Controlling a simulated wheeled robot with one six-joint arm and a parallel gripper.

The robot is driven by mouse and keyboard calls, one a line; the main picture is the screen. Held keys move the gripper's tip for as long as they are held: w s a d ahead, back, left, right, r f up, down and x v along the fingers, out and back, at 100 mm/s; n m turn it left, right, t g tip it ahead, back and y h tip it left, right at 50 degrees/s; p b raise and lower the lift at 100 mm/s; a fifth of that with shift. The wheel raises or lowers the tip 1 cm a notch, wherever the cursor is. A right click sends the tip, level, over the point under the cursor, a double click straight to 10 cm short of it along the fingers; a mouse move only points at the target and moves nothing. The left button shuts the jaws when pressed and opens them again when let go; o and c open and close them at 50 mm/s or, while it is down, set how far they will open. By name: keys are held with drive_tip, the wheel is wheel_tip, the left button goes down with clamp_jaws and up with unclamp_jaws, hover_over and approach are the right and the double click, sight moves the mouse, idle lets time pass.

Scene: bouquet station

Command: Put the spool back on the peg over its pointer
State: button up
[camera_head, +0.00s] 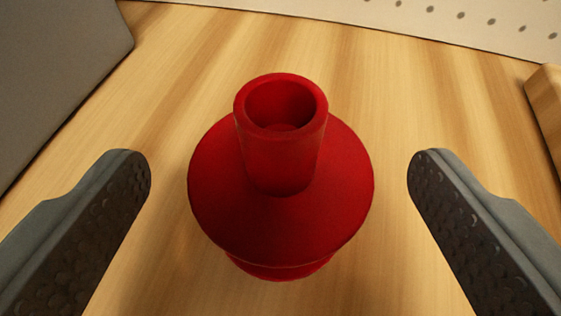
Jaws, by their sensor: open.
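A red spool (281,215) stands upright on the wooden table in the middle of the view. It has a wide round flange, a narrower hollow neck on top, and part of a lower rim showing beneath. My gripper (279,185) is open, with one dark textured finger to the left of the spool and one to the right. Neither finger touches the spool, and a gap shows on both sides. No peg and no pointer can be made out in this view.
A grey block or panel (55,70) fills the upper left corner. A pale board with holes (400,22) runs along the back. A wooden piece (547,110) juts in at the right edge. The wooden table (430,100) is bare around the spool.

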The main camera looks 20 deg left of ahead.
drive_tip(key=c, duration=1.2)
drive_tip(key=shift+r, duration=0.1)
